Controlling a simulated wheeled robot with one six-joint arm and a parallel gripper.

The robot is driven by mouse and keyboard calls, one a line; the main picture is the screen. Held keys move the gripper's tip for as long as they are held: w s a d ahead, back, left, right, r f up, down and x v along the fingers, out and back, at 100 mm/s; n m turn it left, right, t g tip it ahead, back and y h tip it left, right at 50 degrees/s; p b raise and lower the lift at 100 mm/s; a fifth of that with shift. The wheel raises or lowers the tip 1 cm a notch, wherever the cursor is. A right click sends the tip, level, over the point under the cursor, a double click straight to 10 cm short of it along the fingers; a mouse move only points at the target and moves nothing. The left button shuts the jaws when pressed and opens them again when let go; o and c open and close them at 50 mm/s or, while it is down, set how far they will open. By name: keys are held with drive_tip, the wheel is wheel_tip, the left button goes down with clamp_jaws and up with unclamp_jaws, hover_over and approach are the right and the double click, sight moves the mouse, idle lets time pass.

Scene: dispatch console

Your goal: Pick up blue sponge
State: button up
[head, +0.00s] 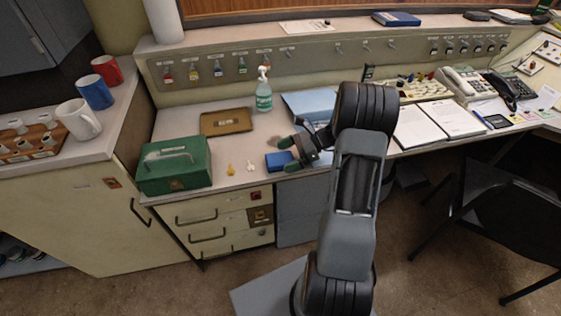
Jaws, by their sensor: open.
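The blue sponge (278,161) lies on the console desk near its front edge, right of a small white item. My gripper (288,154) is at the sponge's right end, with its green-tipped fingers apart. One fingertip shows at the far side of the sponge and the other at the near side. Part of the sponge's right end is hidden by the gripper. I cannot tell whether the fingers touch it.
A green metal box (174,165) stands at the left, with a brown tray (226,121) behind it. A spray bottle (264,92) stands behind the sponge. Small yellow (231,169) and white (251,165) items lie left of it. Papers (418,127) and telephones (465,83) are at right.

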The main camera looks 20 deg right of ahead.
drive_tip(key=shift+x, duration=0.85)
drive_tip(key=c, duration=1)
